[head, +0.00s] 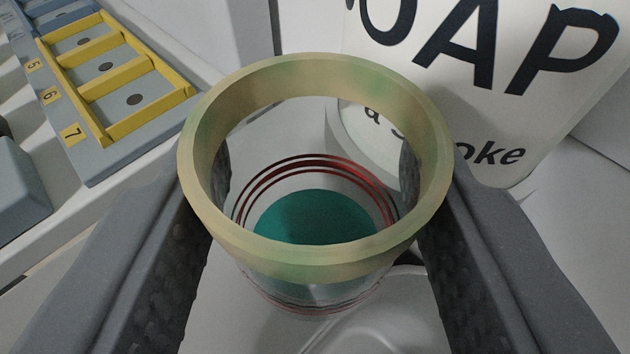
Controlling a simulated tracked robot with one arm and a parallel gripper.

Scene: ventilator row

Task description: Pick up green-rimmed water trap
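The water trap (315,264) is a clear round cup in the middle of the head view, seen from above and tilted. Its thick rim is beige with patches of pale green. Red rings run around its clear wall, and a teal disc or liquid shows inside. My gripper (315,185) has one dark grey finger on each side of the cup, below the rim. Both fingers appear to press on the clear wall, so it looks shut on the trap. The trap's underside is hidden, and I cannot tell whether it touches the surface below.
A white container (440,80) with large black letters "OAP" stands close behind at right. A grey tray with yellow-framed slots (115,80), numbered 5, 6 and 7, lies at upper left. A grey block (18,190) is at the left edge. A pale surface lies below.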

